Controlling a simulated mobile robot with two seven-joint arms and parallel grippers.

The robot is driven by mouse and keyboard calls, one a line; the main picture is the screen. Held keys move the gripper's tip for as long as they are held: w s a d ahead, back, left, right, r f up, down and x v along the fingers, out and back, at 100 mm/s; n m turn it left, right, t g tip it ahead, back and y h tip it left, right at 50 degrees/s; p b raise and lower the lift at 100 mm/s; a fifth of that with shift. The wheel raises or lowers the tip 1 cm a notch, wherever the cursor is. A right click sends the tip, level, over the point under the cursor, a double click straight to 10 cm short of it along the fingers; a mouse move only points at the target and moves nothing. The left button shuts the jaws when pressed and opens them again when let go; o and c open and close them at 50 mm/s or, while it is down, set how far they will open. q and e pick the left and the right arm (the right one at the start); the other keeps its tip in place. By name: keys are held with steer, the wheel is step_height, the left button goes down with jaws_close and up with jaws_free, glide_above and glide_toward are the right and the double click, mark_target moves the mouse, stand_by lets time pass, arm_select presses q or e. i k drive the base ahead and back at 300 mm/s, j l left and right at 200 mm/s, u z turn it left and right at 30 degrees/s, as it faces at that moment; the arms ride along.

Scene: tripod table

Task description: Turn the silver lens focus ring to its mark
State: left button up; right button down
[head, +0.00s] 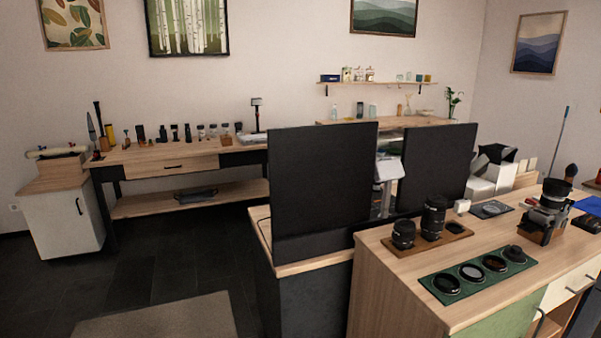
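A camera (541,222) with a silver-grey body and a black lens (556,194) stands at the right on the wooden counter (375,262). Two black lenses stand upright on a brown wooden tray (455,231): a shorter one (403,234) and a taller one (433,218). I cannot make out a silver focus ring or its mark at this distance. Neither of my grippers shows in the head view.
A green mat (456,296) with several round dark filters or caps lies at the counter's front. Two dark panels (322,185) (436,167) stand behind and left of the counter. A long workbench (170,158) runs along the back wall. Dark floor (150,255) is open at left.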

mark_target(546, 203)
steer(key=z, duration=1.4)
steer(key=i, duration=0.8)
